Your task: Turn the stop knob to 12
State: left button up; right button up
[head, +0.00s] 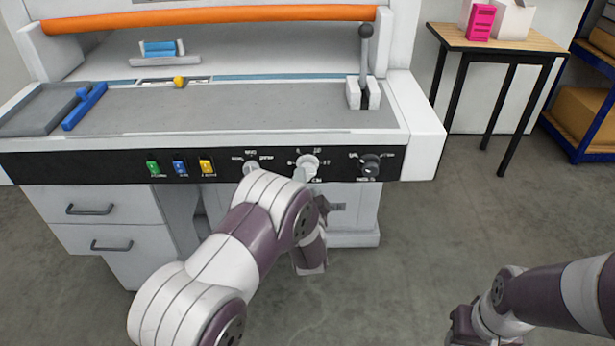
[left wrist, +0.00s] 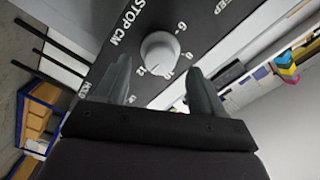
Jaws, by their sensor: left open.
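The stop knob (head: 307,165) is the white middle one of three round knobs on the machine's black front panel. In the left wrist view the stop knob (left wrist: 159,53) is a pale round knob, with "STOP CM" and numbers such as 6 and 12 printed around it. Its exact setting is too small to read. My left gripper (left wrist: 158,86) is open, with its fingers spread to either side below the knob and apart from it. In the head view my arm largely hides this gripper. My right arm's end (head: 464,325) is low at the right, its jaws unclear.
A grey knob (head: 251,168) and a black knob (head: 370,165) flank the stop knob. A lever (head: 365,70) stands above. Open floor lies between the machine and a side table (head: 500,42).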

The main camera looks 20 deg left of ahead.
pick_arm(q)
jog(key=v, duration=0.9)
jog(key=shift+p, duration=0.35)
jog(key=shift+s+r, duration=0.1)
jog(key=shift+s, duration=0.05)
